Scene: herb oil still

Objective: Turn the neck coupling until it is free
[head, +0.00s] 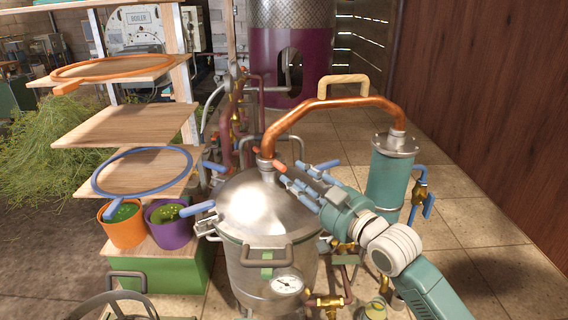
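The neck coupling (266,163) is a small metal collar where the copper neck pipe (300,108) meets the top of the domed steel lid (262,200). A short orange-tipped piece (281,168) sticks out just right of it. My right gripper (292,179) comes in from the lower right, its fingers at this piece, close to the coupling. Whether they are closed on it cannot be made out. The pipe still arches over to the teal condenser (391,170), with a wooden handle (342,84) on top. My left gripper is not in view.
Blue-handled levers (198,207) stand around the lid's edge. A pressure gauge (287,284) and brass valve (325,302) are on the pot's front. Wooden shelves (125,126) with orange and blue rings stand left, above orange (124,229) and purple (171,229) pots. Floor at right is clear.

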